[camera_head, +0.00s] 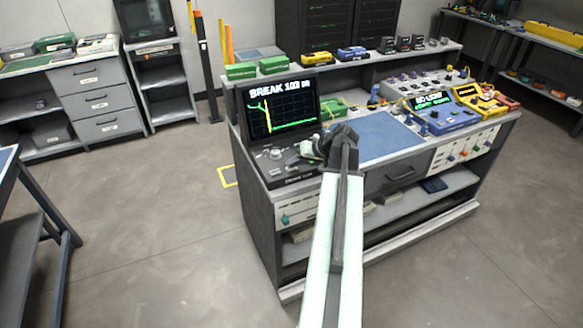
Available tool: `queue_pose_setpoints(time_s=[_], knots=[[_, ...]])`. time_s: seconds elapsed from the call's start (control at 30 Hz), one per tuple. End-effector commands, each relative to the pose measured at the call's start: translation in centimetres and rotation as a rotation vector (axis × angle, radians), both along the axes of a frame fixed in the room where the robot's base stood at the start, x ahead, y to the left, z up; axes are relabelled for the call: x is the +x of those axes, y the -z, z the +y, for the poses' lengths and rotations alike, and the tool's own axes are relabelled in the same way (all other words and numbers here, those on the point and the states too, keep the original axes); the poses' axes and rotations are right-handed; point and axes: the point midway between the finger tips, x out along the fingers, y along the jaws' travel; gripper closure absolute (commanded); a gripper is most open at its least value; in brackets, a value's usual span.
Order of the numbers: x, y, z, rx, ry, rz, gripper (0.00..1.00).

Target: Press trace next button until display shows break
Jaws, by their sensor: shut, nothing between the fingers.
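The trace display (281,106) stands upright at the left end of the workbench. Its screen reads "BREAK 103" followed by small letters, above a green trace with a yellow vertical line. Below it is a dark control panel (275,168) with several knobs or buttons; the trace next button cannot be told apart. My gripper (310,150) is shut and empty, at the right side of this panel. My arm hides part of the panel's right side, and I cannot tell whether the gripper touches a button.
A blue mat (390,142) lies right of my gripper on the bench. A blue meter (438,112) reading "NO LIGHT" and a yellow device (480,100) stand further right. Green boxes (241,71) sit on the back shelf.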

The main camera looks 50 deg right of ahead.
Motion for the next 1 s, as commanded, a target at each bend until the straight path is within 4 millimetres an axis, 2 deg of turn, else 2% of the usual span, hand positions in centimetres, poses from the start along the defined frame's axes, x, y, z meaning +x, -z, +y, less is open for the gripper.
queue_pose_setpoints(time_s=[0.3, 0.67, 1.0], knots=[[0.0, -1.8, 0.0, 0.0, 0.0, 0.0, 1.0], [0.0, -1.8, 0.0, 0.0, 0.0, 0.0, 1.0], [0.0, -5.0, 0.0, 0.0, 0.0, 0.0, 1.0]])
